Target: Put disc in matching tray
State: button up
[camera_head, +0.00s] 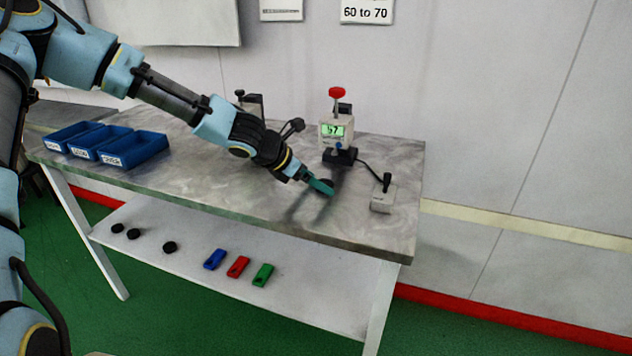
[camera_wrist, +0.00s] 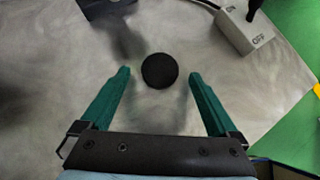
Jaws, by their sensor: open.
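A black disc (camera_wrist: 159,71) lies on the grey metal table top, seen in the wrist view just ahead of and between my fingertips. In the head view the disc (camera_head: 327,183) is partly covered by my gripper (camera_head: 318,186). In the wrist view my gripper (camera_wrist: 160,75) is open, with a green finger on each side and nothing held. Three blue trays (camera_head: 105,146) stand side by side at the table's left end, with white labels on their fronts. The labels are too small to read surely.
A tester with a red knob (camera_head: 337,131) shows what looks like 57 behind the disc. A switch box (camera_head: 383,199) stands to its right, joined by a cable. A wall sign (camera_head: 367,11) reads "60 to 70". The lower shelf (camera_head: 200,262) holds black discs and coloured blocks.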

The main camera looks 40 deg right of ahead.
jog(key=v, duration=1)
jog(key=shift+p, duration=0.3)
jog(key=shift+a+r, duration=0.1)
jog(key=shift+r, duration=0.05)
jog(key=a+f+m, duration=0.1)
jog(key=a+m, duration=0.1)
jog(key=a, duration=0.1)
jog(key=w+a+f+m+y, duration=0.1)
jog(key=a+m, duration=0.1)
jog(key=a, duration=0.1)
jog(key=w+a+m+t+y, duration=0.1)
jog(key=a, duration=0.3)
jog(key=shift+f+m, duration=0.4)
jog(key=a+r+m+y, duration=0.1)
jog(key=a+m, duration=0.3)
jog(key=a, duration=0.6)
jog(key=s+a+r+m+t+y, duration=0.1)
jog(key=a+m+y, duration=0.2)
jog(key=a, duration=0.7)
jog(key=s+a+r+m+y, duration=0.1)
jog(key=a+m, duration=0.4)
jog(key=a, duration=0.5)
jog(key=shift+s+a+r+m+y, duration=0.3)
jog(key=shift+a+r+y, duration=0.15)
jog(key=shift+y, duration=0.45)
jog(key=shift+o, duration=0.2)
jog(key=shift+w, duration=0.1)
